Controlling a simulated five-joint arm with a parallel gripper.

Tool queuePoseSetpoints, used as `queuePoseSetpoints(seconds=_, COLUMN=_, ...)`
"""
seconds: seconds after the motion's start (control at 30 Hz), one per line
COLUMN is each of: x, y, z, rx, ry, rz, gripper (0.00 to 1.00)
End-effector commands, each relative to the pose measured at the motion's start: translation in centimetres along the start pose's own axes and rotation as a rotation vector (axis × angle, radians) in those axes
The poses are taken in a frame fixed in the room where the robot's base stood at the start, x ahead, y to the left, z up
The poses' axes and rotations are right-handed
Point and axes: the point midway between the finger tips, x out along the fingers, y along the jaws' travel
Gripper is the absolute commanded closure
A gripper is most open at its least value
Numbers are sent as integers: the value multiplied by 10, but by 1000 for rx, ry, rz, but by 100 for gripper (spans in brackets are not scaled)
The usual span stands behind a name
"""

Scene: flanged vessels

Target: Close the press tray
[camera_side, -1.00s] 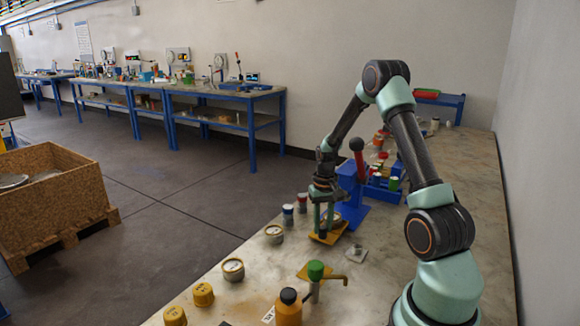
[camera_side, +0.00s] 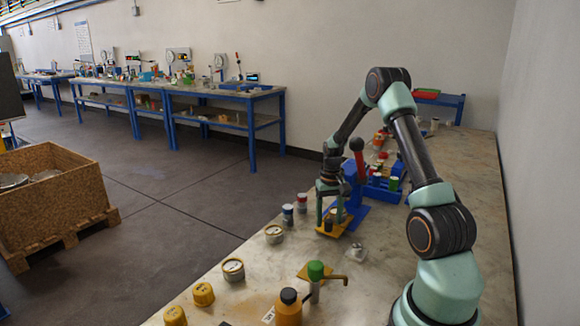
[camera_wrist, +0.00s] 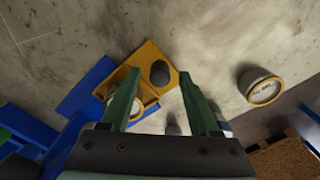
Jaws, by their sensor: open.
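The press (camera_side: 355,212) is blue with a red-knobbed lever (camera_side: 357,150). Its yellow tray (camera_side: 334,229) sticks out at the front; the tray also shows in the wrist view (camera_wrist: 150,57), with a dark rounded knob (camera_wrist: 160,73) near its outer end. A pale round vessel (camera_wrist: 113,103) sits at the tray's press end, partly hidden behind a finger. My gripper (camera_side: 330,217) is open over the tray, its green fingers (camera_wrist: 160,80) spread on either side of the knob in the wrist view. I cannot tell whether they touch the tray.
A yellow-rimmed vessel (camera_wrist: 261,88) stands apart, right of the tray in the wrist view. Red-capped and blue containers (camera_side: 288,214) stand left of the press. A green-topped pump (camera_side: 315,271), an orange bottle (camera_side: 289,309) and a small pale part (camera_side: 355,252) stand nearer the camera.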

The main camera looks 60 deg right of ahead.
Motion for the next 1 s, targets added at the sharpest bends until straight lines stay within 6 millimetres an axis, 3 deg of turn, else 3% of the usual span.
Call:
queuePoseSetpoints(seconds=0.17, x=-15, y=0, z=-1, rx=0, ry=3, rz=0, gripper=38)
queuePoseSetpoints(seconds=0.63, x=-104, y=0, z=-1, rx=0, ry=5, rz=0, gripper=38)
queuePoseSetpoints(seconds=0.8, x=-118, y=0, z=0, rx=0, ry=1, rz=0, gripper=38)
queuePoseSetpoints(seconds=1.0, x=-121, y=0, z=0, rx=0, ry=1, rz=0, gripper=38)
